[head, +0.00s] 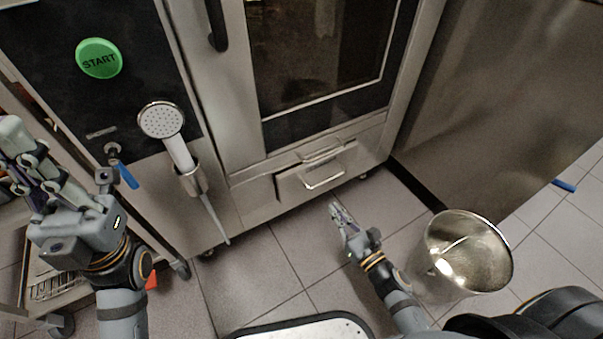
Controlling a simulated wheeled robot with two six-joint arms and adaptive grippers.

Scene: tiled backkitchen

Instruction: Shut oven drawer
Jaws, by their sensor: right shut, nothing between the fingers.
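The oven drawer (296,187) is a small steel front with a bar handle, low under the oven door. It stands out a little from the oven's lower panel (250,191). My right gripper (334,209) is shut and empty, in front of and below the drawer in the picture, its fingers pointing toward it. It looks apart from the drawer front. My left gripper (22,142) is at the left edge, well away from the drawer; its finger gap is not clear.
The oven (222,100) has a glass door, a green START button (99,59) and a hand shower (163,122) on its front. A metal bucket (467,251) stands right of my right arm. A steel cabinet (500,100) bounds the right. Tiled floor lies open before the drawer.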

